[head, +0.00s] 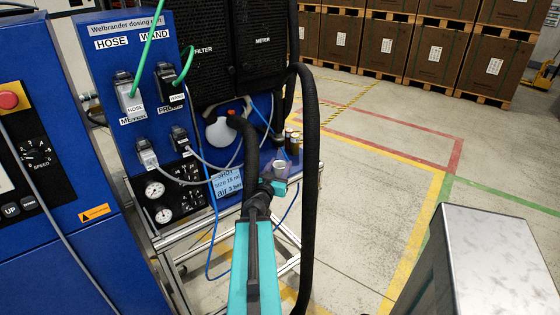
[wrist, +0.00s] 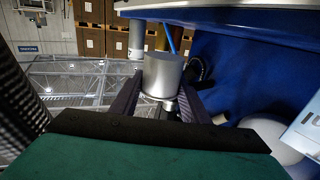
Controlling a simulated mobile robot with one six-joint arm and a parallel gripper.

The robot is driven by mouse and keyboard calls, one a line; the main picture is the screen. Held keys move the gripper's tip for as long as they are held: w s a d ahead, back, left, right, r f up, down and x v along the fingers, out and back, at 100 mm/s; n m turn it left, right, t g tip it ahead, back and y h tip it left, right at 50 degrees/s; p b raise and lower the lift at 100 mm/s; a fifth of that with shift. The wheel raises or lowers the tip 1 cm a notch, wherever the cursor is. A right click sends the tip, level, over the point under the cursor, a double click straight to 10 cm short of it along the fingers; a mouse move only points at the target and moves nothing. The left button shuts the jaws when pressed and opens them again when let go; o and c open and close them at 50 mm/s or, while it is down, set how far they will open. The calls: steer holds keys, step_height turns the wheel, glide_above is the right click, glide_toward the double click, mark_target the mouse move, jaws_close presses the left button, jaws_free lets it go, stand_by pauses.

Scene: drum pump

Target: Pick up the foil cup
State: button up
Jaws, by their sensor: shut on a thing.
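The foil cup (wrist: 163,74) is a plain silver cylinder. In the wrist view it sits between the two dark fingers of my gripper (wrist: 161,104), which is shut on it. In the head view, my gripper (head: 273,186) is at the front of the blue dosing rig's shelf, and the cup (head: 281,168) shows as a small pale shape just beyond the fingers. My own arm and hose hide part of this area. I cannot tell whether the cup's base touches the shelf.
Several small cans (head: 293,141) stand behind the cup. A white round bottle (head: 221,131) stands to the left. A blue labelled box (head: 227,184) is near the front. Hoses and cables hang around the rig. The floor to the right is open, with stacked cartons (head: 385,46) behind.

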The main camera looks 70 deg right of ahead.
mark_target(281, 170)
steer(key=shift+s+a+r+p, duration=0.2)
steer(key=shift+a+p, duration=0.2)
steer(key=shift+p, duration=0.25)
steer(key=shift+s+a+r+p, duration=0.15)
steer(key=shift+a+p, duration=0.2)
steer(key=shift+p, duration=0.25)
steer(key=a+p, duration=0.1)
steer(key=p, duration=0.2)
steer(key=s+a+p, duration=0.1)
steer(key=p, duration=0.2)
steer(key=shift+a+r+p, duration=0.1)
steer(key=shift+a+p, duration=0.05)
steer(key=shift+p, duration=0.25)
steer(key=s+a+p, duration=0.1)
steer(key=a+p, duration=0.1)
steer(key=p, duration=0.1)
steer(key=shift+s+p, duration=0.1)
steer(key=shift+p, duration=0.3)
steer(key=shift+a, duration=0.1)
steer(key=shift+f, duration=0.3)
